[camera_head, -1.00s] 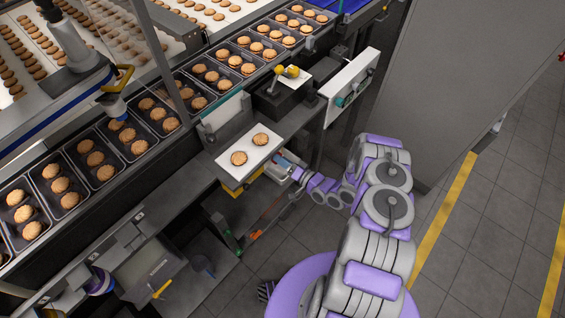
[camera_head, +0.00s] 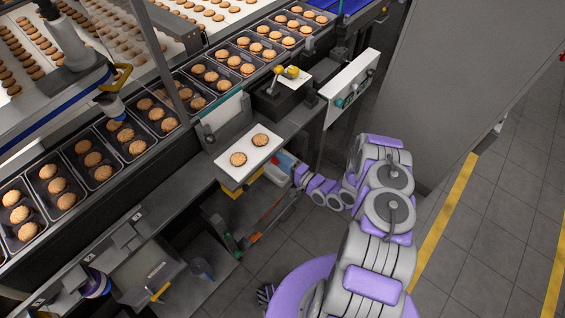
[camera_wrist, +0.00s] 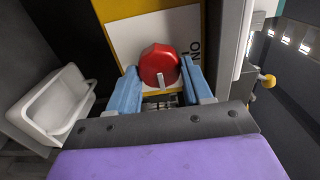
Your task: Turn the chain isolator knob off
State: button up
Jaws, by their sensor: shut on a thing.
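The red isolator knob (camera_wrist: 160,66) is in the middle of the wrist view, on a white plate (camera_wrist: 127,40) with a yellow edge. Its pale mark points down in the picture, towards my wrist. Black lettering that seems to read "ON", turned on its side, is at the right of the knob. My gripper (camera_wrist: 160,84) has its two blue fingers on either side of the knob and is shut on it.
The white board (camera_head: 232,175) is close above my gripper. A white bin-like holder (camera_wrist: 55,110) is at left in the wrist view. Biscuit trays (camera_head: 103,172) line the conveyor. Floor is clear at right.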

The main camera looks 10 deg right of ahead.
jog(key=shift+d+f, duration=0.1)
jog(key=shift+d, duration=0.1)
jog(key=o, duration=0.9)
jog(key=shift+w+f, duration=0.1)
jog(key=shift+w, duration=0.05)
jog(key=shift+c, duration=0.2)
jog(key=shift+o, duration=0.9)
jog(key=p+v, duration=0.3)
jog(key=v, duration=1.4)
jog(key=shift+s+d, duration=0.15)
jog(key=shift+s, duration=0.05)
